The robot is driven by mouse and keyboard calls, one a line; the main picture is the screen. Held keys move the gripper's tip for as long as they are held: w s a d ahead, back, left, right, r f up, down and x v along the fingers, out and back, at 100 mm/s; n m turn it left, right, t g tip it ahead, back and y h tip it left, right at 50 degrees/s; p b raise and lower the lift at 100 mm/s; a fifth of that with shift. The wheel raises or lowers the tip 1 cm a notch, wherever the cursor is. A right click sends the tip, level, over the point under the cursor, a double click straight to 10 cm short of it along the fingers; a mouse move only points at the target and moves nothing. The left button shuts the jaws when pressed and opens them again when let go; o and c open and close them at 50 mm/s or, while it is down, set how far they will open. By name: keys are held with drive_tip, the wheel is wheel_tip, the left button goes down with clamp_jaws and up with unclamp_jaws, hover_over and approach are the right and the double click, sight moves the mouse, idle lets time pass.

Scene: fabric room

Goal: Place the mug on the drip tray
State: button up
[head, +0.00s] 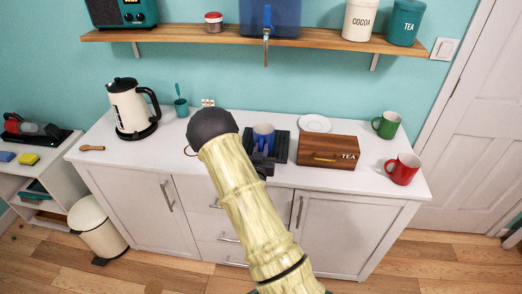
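A blue mug (263,137) shows in the head view, in front of or on a black drip tray (281,150) on the white counter. I cannot tell whether it touches the tray or is a little above it. My gripper (262,161) is dark and close to the near lower side of the mug. Its fingers blend into the dark tray, so I cannot tell whether they are open or shut on the mug. My pale arm comes up from the bottom and hides the counter left of the tray.
A wooden tea box (328,152) stands right of the tray, with a white saucer (314,123) behind it. A green mug (386,125) and a red mug (403,169) stand further right. A cream kettle (131,110) stands left. A shelf (190,34) hangs above.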

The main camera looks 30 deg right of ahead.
drive_tip(key=shift+o, duration=1.3)
drive_tip(key=shift+r, duration=0.15)
drive_tip(key=b+v, duration=0.2)
drive_tip(key=v, duration=1)
drive_tip(key=s+a+n+g+y, duration=0.2)
drive_tip(key=s+a+g+y, duration=0.2)
drive_tip(key=a+g+y, duration=0.35)
drive_tip(key=s+a+r+n+g+y, duration=0.1)
drive_tip(key=s+r+n+g, duration=0.1)
drive_tip(key=s, duration=0.4)
drive_tip(key=s+a+r+n+g+y, duration=0.1)
drive_tip(key=s+a+r+n+g, duration=0.1)
drive_tip(key=s, duration=0.5)
drive_tip(key=shift+a+r+n+g, duration=0.3)
drive_tip(key=shift+r+n+g, duration=0.15)
drive_tip(key=shift+r, duration=0.1)
